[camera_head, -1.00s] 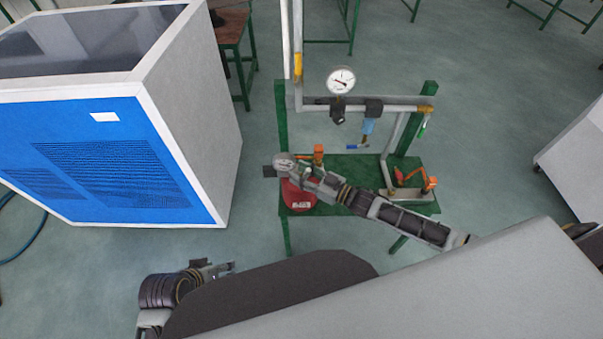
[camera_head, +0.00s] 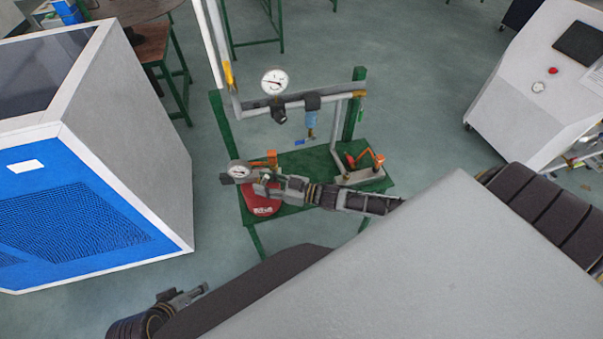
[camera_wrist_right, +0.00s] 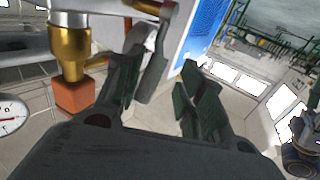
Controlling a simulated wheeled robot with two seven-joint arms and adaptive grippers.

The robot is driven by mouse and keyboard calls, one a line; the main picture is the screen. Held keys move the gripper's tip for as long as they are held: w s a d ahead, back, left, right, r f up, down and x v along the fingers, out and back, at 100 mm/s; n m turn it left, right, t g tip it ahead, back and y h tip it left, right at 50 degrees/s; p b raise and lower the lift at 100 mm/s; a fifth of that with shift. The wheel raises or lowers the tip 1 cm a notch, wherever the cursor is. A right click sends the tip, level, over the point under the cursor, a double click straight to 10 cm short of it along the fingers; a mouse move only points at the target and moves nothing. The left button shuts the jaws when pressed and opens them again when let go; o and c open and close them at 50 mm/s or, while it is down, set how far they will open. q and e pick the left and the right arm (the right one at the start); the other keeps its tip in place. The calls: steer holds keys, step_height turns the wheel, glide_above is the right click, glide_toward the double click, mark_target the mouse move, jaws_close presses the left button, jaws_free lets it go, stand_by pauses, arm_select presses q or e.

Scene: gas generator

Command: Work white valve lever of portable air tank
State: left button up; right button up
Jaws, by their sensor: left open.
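The portable air tank (camera_head: 262,203) is red and sits on the left of the green stand's base. A round gauge (camera_head: 239,171) is at its top; the valve there is mostly hidden by my right gripper. My right gripper (camera_head: 266,183) is at the tank's top. In the right wrist view its fingers (camera_wrist_right: 163,90) are apart. A pale piece (camera_wrist_right: 141,35), possibly the white lever, shows beyond the left finger; I cannot tell whether they touch. A brass fitting (camera_wrist_right: 71,50) is left of the fingers. My left gripper (camera_head: 190,296) is open and empty at the lower left, away from the tank.
An orange-handled part (camera_head: 365,161) is on the base's right. A blue and grey cabinet (camera_head: 130,140) is left; a white console (camera_head: 545,90) is right.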

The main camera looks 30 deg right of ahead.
steer(key=f+p+v, duration=0.2)
steer(key=p+v, duration=0.1)
steer(key=v, duration=0.9)
steer(key=shift+s+f, duration=0.25)
steer(key=shift+f, duration=0.05)
stand_by(1.7)
steer(key=shift+d, duration=0.1)
steer(key=shift+p, duration=0.3)
steer(key=shift+c, duration=0.2)
